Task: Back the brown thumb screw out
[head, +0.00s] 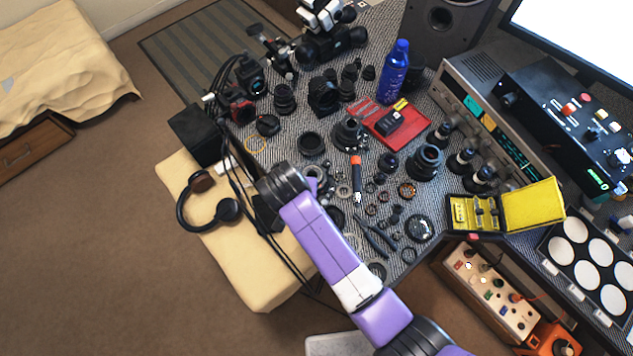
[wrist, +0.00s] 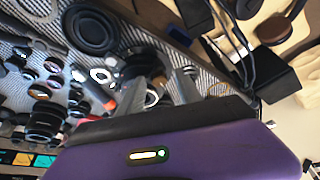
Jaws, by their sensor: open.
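I cannot pick out the brown thumb screw in either view; it is hidden or too small to tell. My gripper (wrist: 164,76) shows in the wrist view as two grey fingers standing apart beyond the purple wrist housing, with nothing seen held between them. The fingers are over the edge side of the patterned bench, near dark round lens parts. A black ring-shaped lens part (wrist: 90,28) lies above and left of the fingers. In the head view my purple arm reaches in from the lower right, and the fingers are not clearly visible.
Loose lens parts crowd the bench around an orange-handled screwdriver (head: 356,175). A red tray (head: 408,125), a blue bottle (head: 395,72) and an open yellow case (head: 533,205) stand beyond. Headphones (head: 228,210) lie on a cream seat (head: 262,285) left of the bench, with cables hanging near my arm.

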